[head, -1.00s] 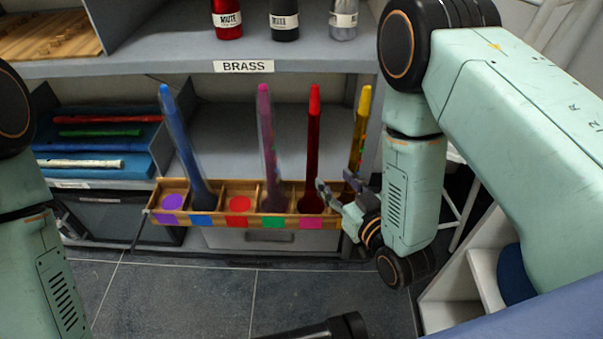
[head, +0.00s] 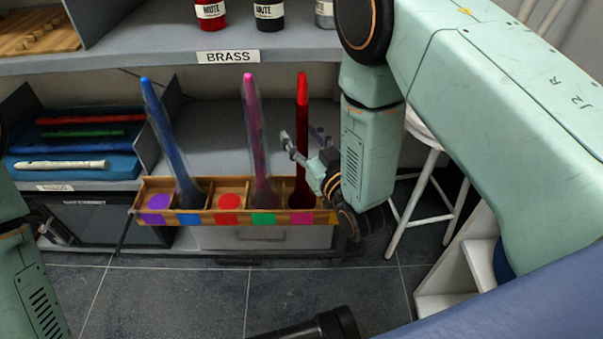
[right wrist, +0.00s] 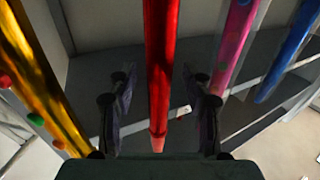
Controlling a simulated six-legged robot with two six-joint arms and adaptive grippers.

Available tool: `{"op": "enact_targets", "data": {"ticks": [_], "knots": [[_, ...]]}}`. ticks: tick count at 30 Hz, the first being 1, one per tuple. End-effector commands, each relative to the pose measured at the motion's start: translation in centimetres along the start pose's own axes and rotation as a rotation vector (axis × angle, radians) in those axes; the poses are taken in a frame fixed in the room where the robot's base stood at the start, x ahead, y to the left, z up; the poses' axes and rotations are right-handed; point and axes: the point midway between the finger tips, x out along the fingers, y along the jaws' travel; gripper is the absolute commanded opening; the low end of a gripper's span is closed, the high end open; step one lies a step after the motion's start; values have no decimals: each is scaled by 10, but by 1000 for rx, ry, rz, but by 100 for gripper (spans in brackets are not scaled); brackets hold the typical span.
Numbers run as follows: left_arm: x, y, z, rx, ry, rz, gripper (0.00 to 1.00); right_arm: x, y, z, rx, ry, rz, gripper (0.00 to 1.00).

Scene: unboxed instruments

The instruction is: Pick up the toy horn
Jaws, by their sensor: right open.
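Long upright horns stand in a wooden rack (head: 222,180); I cannot tell which one the task calls the toy horn. A red one (head: 302,100) stands at right, a pink one (head: 250,110) in the middle and a blue one (head: 165,130) leans at left. My right gripper (head: 303,143) is open at the red horn. In the right wrist view the red horn (right wrist: 160,60) passes between the two spread fingers, with gaps on both sides. A yellow horn with coloured dots (right wrist: 40,75) shows there at left; my arm hides it in the head view. My left gripper is out of view.
The "BRASS" shelf (head: 228,57) with several mutes (head: 270,14) overhangs behind the rack. Recorders lie on a blue tray (head: 125,165) at left. A white stool (head: 425,150) stands at right. Tiled floor (head: 180,295) is open in front.

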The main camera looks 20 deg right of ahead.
Motion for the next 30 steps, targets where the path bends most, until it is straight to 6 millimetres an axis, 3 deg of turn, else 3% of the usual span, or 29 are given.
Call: {"op": "enact_targets", "data": {"ticks": [8, 26, 30], "knots": [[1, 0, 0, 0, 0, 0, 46, 5, 0, 0, 1, -1, -1, 50], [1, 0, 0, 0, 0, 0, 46, 5, 0, 0, 1, -1, -1, 0], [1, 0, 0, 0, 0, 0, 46, 5, 0, 0, 1, -1, -1, 0]]}}
